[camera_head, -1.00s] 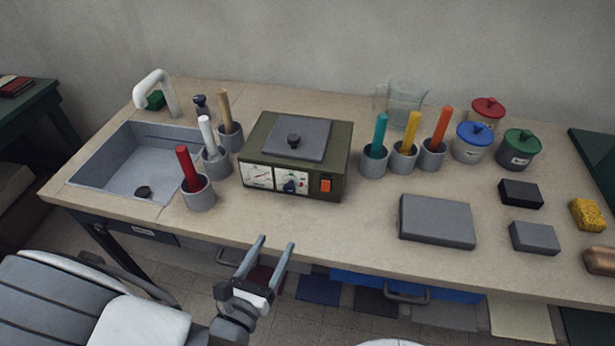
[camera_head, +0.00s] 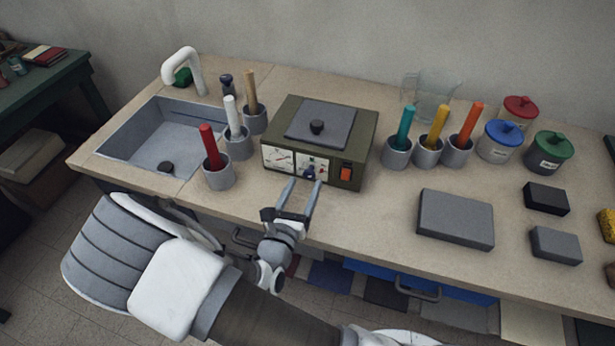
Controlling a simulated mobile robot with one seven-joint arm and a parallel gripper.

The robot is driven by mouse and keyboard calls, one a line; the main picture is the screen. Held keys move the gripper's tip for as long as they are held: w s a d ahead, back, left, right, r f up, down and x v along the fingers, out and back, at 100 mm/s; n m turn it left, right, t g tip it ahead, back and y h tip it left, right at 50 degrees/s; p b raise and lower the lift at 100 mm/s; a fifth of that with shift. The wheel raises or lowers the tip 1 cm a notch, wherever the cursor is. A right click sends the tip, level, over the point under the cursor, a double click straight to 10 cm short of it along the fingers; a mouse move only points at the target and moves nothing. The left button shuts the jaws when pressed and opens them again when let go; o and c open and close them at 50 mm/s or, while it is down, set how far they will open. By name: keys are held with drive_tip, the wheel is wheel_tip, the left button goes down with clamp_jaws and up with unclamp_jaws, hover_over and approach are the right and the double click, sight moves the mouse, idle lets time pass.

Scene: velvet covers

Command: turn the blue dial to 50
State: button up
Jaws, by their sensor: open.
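The blue dial (camera_head: 309,173) is on the front panel of the olive-green box (camera_head: 349,176), between a white meter (camera_head: 278,159) and an orange switch (camera_head: 345,174). The dial is small and partly crowded by my gripper's fingertips, so its pointer and scale marks cannot be read. My gripper (camera_head: 303,183) is open, with its two fingers pointing at the dial from the front. The fingertips are close to the panel, roughly on either side of the dial as seen here. I cannot tell whether they touch it.
A cup with a red-handled tool (camera_head: 218,178) stands left of the box. Cups with teal (camera_head: 397,154), yellow and orange handles stand to its right. A grey slab (camera_head: 455,219) lies at front right. The sink (camera_head: 166,139) is at left.

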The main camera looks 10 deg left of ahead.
sight(308, 177)
drive_tip(key=shift+w+d, duration=0.15)
drive_tip(key=shift+w, duration=1.6)
clamp_jaws()
